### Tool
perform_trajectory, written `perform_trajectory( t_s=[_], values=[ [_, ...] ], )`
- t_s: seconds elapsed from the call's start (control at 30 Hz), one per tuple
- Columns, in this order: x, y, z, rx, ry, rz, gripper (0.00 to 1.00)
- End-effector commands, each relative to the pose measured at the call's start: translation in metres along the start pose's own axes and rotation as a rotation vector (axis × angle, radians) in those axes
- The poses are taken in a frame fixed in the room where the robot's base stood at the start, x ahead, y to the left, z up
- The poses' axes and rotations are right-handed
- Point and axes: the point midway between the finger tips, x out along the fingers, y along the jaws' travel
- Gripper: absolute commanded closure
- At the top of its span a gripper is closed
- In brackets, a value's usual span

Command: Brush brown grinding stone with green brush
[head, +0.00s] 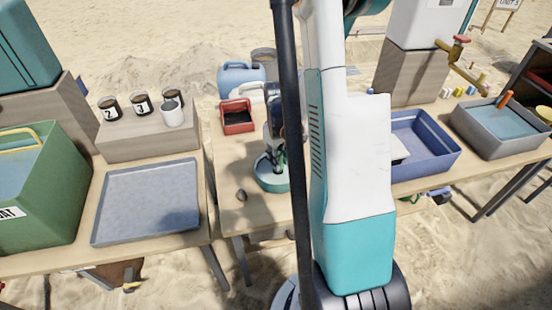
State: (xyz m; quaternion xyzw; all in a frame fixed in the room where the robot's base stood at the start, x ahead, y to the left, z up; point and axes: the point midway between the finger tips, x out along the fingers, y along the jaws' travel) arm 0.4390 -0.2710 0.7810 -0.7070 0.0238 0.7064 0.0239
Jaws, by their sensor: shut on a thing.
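My gripper (276,138) is over the middle table, partly hidden by my own arm and a dark post. It is shut on what looks like the green brush (283,157), of which only a small dark green part shows. Below it is a round green-rimmed holder or dish (271,184); what lies in it is mostly hidden. A small brown stone-like piece (241,195) lies on the table to its left, apart from the gripper. I cannot tell whether this is the grinding stone, nor whether the brush touches anything.
A red tray (237,117) and a blue jug (240,79) stand behind. At left are a grey tray (147,201), a green crate (50,185) and numbered jars (141,104). At right are a blue basin (427,167) and a grey water basin (500,150).

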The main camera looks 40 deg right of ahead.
Motion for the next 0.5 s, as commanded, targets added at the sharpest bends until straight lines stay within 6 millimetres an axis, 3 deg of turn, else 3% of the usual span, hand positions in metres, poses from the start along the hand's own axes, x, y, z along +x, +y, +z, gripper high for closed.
perform_trajectory(
  t_s=[0.2,0.5],
  values=[
    [-0.001,0.007,0.004,0.001,0.0,0.0,0.99],
    [0.0,-0.005,-0.003,-0.002,0.0,0.0,0.99]
  ],
)
